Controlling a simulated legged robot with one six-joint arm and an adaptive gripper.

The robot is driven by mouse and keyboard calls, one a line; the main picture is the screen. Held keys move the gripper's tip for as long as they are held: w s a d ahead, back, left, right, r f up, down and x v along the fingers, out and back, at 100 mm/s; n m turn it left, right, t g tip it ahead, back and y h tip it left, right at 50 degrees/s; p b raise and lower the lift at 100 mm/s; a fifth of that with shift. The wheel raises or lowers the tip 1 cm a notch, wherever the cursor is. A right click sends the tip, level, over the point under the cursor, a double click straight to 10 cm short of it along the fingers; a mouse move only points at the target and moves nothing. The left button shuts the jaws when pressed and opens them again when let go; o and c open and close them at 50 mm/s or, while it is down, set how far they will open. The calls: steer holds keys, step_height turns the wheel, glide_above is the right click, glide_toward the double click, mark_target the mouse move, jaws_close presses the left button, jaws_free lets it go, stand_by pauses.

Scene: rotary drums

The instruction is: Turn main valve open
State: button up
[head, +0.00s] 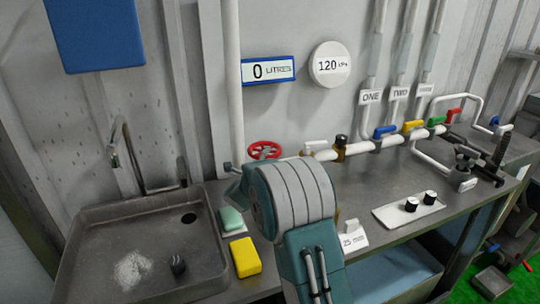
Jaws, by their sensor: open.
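A red handwheel valve (264,150) sits on the white pipe along the back wall, left of centre. It looks like the main valve. My teal and grey arm stands in front of it, just below and to the right, and covers part of the pipe below the wheel. My gripper cannot be made out; it seems hidden behind my arm's own links. Whether anything touches the wheel cannot be told. A gauge reading 0 litres (268,70) and a round gauge reading 120 kPa (330,65) hang above.
A metal sink (100,215) with a tap (125,145) is at left. A yellow sponge (246,257) and a green block (231,219) lie beside it. Blue (384,131), yellow (412,126) and green (436,120) handles line the pipe. A white plate with black knobs (409,212) is at right.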

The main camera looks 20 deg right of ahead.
steer(key=shift+x, duration=0.95)
steer(key=shift+w+d, duration=0.35)
steer(key=shift+d, duration=0.1)
steer(key=shift+a, duration=0.1)
jaws_close()
